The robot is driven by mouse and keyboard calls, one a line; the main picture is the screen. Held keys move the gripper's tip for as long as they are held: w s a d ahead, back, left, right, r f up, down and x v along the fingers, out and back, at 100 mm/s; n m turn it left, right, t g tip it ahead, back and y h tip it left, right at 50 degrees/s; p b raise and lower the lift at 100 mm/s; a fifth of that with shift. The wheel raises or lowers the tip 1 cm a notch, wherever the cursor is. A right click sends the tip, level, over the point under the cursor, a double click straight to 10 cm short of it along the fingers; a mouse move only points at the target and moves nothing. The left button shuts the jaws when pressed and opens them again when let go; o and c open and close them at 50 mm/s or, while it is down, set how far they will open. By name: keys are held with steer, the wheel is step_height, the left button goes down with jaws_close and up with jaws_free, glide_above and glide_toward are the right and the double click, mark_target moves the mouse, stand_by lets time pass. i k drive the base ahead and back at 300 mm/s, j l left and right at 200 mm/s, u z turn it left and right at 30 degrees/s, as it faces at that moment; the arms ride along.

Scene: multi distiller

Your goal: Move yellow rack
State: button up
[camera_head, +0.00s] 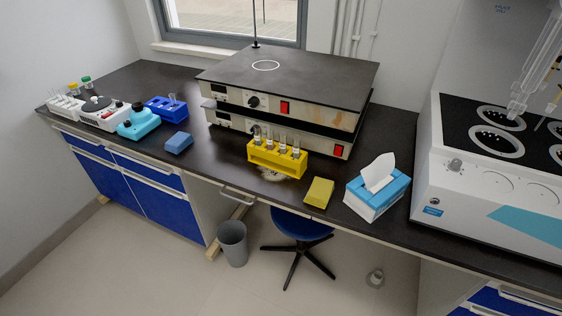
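The yellow rack (277,158) stands upright on the dark bench top, close to the bench's front edge and in front of the stacked hotplate units. It holds several glass tubes (283,143) standing upright. A pale patch (277,176) shows on the bench just in front of the rack. My gripper is not in view, and nothing touches the rack from above.
A yellow sponge (319,192) and a blue tissue box (377,190) lie right of the rack. A blue sponge (179,142) and blue rack (166,108) are left. Stacked hotplates (300,85) stand behind. The distiller (495,165) fills the right. A stool (302,226) and bin (233,243) stand below.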

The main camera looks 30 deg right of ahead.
mark_target(290, 163)
steer(key=i+j, duration=0.15)
steer(key=j, duration=0.2)
steer(key=i+j, duration=0.1)
steer(key=j, duration=0.2)
steer(key=i+j, duration=0.15)
steer(key=j, duration=0.2)
steer(key=i+j, duration=0.15)
steer(key=j, duration=0.15)
steer(key=z, duration=0.05)
